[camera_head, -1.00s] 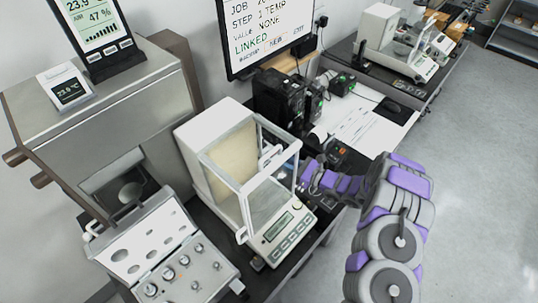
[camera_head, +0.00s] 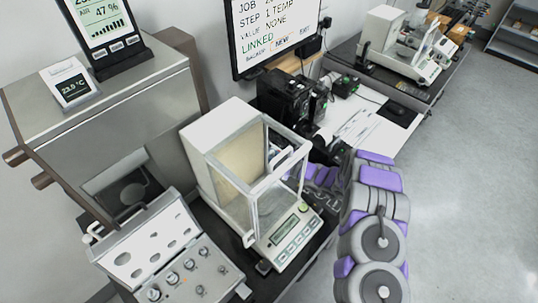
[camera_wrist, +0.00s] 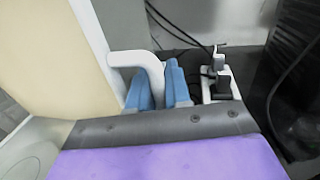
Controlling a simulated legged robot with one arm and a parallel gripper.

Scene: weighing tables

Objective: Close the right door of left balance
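The left balance (camera_head: 215,130) is the near one, a white unit with a glass draft shield and a front keypad. Its right side faces my arm. The right door's white handle (camera_head: 274,157) shows toward the rear of that side, and the side looks open in front of it. In the wrist view the curved white handle (camera_wrist: 130,60) is close up. In the head view my gripper (camera_head: 312,178) is beside the balance's right side, partly hidden.
An open weight case (camera_head: 170,255) stands left of the balance. Black devices (camera_head: 290,100) and cables are behind my gripper. A second balance (camera_head: 400,55) is on the far table. Open floor (camera_head: 475,180) lies to the right.

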